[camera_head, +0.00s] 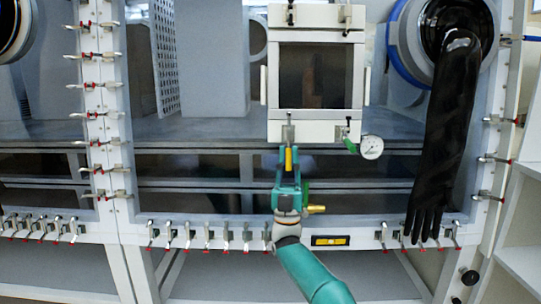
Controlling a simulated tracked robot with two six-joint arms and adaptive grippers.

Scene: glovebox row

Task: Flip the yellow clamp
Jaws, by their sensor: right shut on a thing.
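The yellow clamp (289,160) hangs upright just below the lower edge of the white framed hatch, under a metal latch (288,134). My right gripper (288,165) comes up from below on its teal arm. Its two fingers stand on either side of the yellow clamp and are shut on it. The fingers hide the clamp's lower part. My left gripper is not in view.
The hatch (317,130) has a pressure gauge (371,146) and a green-handled valve (349,143) at its lower right. A black glove (443,140) hangs at the right. Several metal clamps (207,234) line the lower frame.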

